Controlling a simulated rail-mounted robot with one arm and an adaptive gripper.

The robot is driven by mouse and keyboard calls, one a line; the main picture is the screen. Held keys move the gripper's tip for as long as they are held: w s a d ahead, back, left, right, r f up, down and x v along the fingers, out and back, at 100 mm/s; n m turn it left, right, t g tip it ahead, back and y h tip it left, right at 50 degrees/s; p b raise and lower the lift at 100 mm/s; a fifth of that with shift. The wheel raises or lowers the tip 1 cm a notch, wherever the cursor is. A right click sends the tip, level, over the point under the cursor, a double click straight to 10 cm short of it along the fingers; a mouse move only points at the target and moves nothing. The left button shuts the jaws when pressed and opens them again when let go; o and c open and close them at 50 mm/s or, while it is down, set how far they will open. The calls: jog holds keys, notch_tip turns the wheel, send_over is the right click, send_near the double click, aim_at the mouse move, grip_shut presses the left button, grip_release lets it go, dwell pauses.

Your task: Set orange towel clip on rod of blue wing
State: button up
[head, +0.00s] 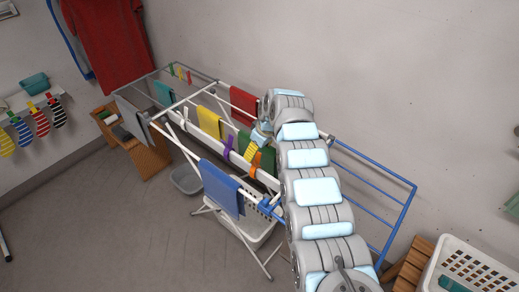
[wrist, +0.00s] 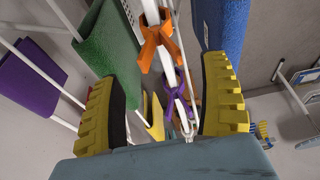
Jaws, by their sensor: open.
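The orange towel clip (head: 255,162) sits on a white rod of the drying rack, beside a purple clip (head: 228,148). In the wrist view the orange clip (wrist: 158,42) grips the white rod between my fingers, towards the top of the picture, with the purple clip (wrist: 178,102) lower down. My gripper (wrist: 160,75) is open, its yellow ribbed fingers on either side of the rod, apart from the clip. In the head view my gripper (head: 252,149) is close to the clip and partly hidden by my arm. The blue wing (head: 375,190) extends right, partly behind my arm.
A blue towel (head: 221,188) hangs at the front, and green (wrist: 110,42) and yellow (head: 208,122) towels hang nearby. A white laundry basket (head: 245,228) stands under the rack. Another white basket (head: 470,262) is at lower right. The visible blue wing rods look bare.

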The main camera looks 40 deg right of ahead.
jog(key=shift+b+x, duration=1.25)
jog(key=f+b, duration=0.1)
jog(key=b, duration=0.2)
jog(key=shift+w+f, duration=0.2)
jog(key=shift+w, duration=0.05)
jog(key=shift+f+b, duration=0.1)
jog(key=shift+b, duration=0.2)
grip_shut()
jog(key=shift+r+p, duration=0.85)
jog(key=shift+r, duration=3.4)
